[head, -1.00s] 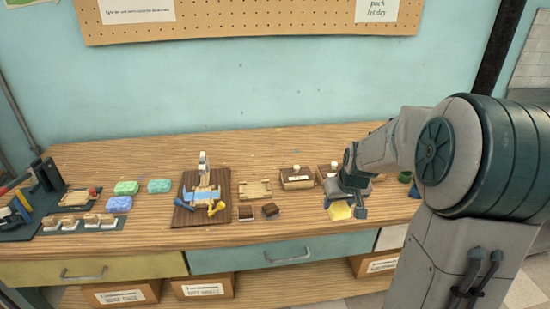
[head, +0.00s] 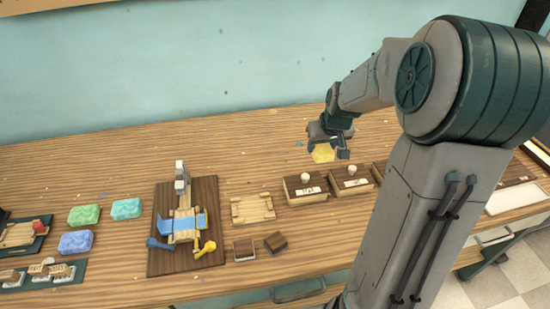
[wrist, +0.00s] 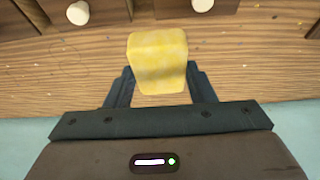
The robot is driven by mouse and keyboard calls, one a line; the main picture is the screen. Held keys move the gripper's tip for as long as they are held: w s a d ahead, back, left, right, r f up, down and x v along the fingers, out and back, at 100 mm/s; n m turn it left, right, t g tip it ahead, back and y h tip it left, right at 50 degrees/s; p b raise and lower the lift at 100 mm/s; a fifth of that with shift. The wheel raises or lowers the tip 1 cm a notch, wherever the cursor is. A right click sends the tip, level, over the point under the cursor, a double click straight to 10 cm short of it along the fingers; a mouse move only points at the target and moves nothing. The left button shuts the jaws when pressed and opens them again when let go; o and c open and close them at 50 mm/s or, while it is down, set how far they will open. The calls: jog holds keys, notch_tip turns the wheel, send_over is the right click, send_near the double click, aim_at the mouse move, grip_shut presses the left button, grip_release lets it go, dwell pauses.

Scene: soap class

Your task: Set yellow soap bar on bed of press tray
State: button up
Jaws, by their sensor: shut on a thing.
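The yellow soap bar (head: 323,153) is held in my gripper (head: 328,149), above the back of the bench and behind the two knobbed boxes. In the wrist view the soap bar (wrist: 157,62) sits between the two dark fingers of my gripper (wrist: 160,78), which are shut on it. A shallow wooden tray (head: 253,209) lies empty left of the boxes. Left of it a press with blue and yellow handles (head: 182,222) stands on a dark board (head: 157,262). I cannot tell which of these two is the press tray.
Two wooden boxes with white knobs (head: 305,190) (head: 351,180) stand near my gripper. Two small brown blocks (head: 244,249) (head: 276,241) lie in front of the tray. Green and blue soap bars (head: 83,215) (head: 76,242) lie at the left. The bench's back strip is clear.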

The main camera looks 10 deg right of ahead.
jog(key=w+a+f, duration=0.1)
jog(key=a+f, duration=0.1)
jog(key=a, duration=0.1)
jog(key=w+a+f+b, duration=0.1)
jog(key=a+f, duration=0.1)
jog(key=a, duration=0.2)
jog(key=w+a+f, duration=0.2)
jog(key=a, duration=0.1)
jog(key=shift+a+f+b, duration=0.4)
jog(key=shift+f, duration=2)
jog(key=shift+f+b, duration=0.1)
jog(key=shift+b, duration=0.2)
jog(key=o, duration=0.6)
jog(key=shift+f, duration=0.1)
jog(key=o, duration=0.4)
jog(key=shift+r, duration=0.2)
